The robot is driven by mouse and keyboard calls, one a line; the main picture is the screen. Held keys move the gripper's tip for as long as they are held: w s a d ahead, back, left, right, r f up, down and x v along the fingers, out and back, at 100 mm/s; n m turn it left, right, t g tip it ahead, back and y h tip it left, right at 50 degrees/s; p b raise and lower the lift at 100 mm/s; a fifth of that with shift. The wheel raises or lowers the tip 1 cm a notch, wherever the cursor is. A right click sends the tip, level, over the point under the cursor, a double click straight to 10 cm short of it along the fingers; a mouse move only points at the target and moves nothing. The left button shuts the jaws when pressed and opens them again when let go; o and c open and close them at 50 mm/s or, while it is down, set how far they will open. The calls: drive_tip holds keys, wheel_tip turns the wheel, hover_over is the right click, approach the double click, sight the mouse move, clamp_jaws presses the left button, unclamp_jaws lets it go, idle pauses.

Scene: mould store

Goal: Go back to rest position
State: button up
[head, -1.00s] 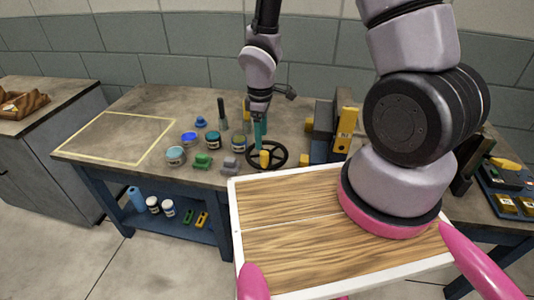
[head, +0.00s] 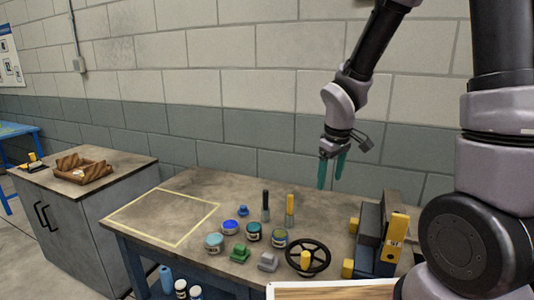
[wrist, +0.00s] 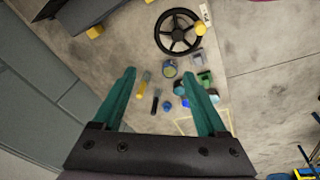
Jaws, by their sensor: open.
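My gripper (head: 331,172) hangs in the air above the back of the workbench (head: 185,187), in front of the block wall. Its two teal fingers are apart and nothing is between them. In the wrist view my gripper (wrist: 165,100) also shows spread and empty, with the bench objects well below it.
Several jars such as a teal one (head: 214,243), two brushes, a green block (head: 240,253), a black handwheel (head: 307,257) and a vise-like grey block with yellow parts (head: 376,235) stand on the bench. A yellow-outlined area (head: 165,217) is empty. A wooden tray (head: 84,171) sits on the left cabinet.

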drive_tip(key=s+d+r+m+t, duration=0.1)
drive_tip(key=s+d+r+m, duration=0.1)
drive_tip(key=r, duration=0.5)
drive_tip(key=s+d+r+m+t+y, duration=0.1)
drive_tip(key=s+d+r+m+t, duration=0.1)
drive_tip(key=s+r+m, duration=0.3)
drive_tip(key=s+d+r+m+t+y, duration=0.1)
drive_tip(key=s+d+r+m, duration=0.2)
drive_tip(key=r, duration=0.8)
drive_tip(key=s+m, duration=0.1)
drive_tip(key=s, duration=0.1)
drive_tip(key=shift+s+r+t, duration=0.15)
drive_tip(key=shift+s+t, duration=0.15)
drive_tip(key=shift+t, duration=0.1)
drive_tip(key=shift+d, duration=0.1)
drive_tip(key=shift+c, duration=0.3)
